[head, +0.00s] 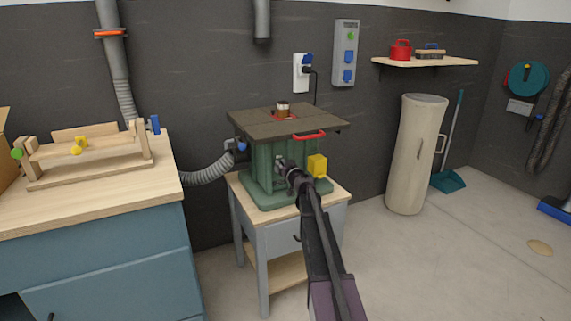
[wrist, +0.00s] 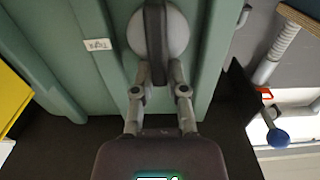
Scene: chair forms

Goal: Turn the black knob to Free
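The black knob (wrist: 155,40) is a dark bar on a round grey disc, set on the green machine body, in the wrist view. Its bar stands upright in the picture. A small white label (wrist: 97,44) left of the disc appears to read "Tight", upside down. My gripper (wrist: 159,72) has its two grey fingers drawn close together on either side of the bar's lower end, and looks shut on it. In the head view my gripper (head: 289,172) is at the front of the green machine (head: 262,168) and hides the knob. No "Free" label is visible.
The machine's dark table top (head: 285,122) overhangs the knob, with a red handle (head: 310,135) at its front edge. A yellow box (head: 317,166) sits right of my gripper. A grey stand (head: 275,238) carries the machine.

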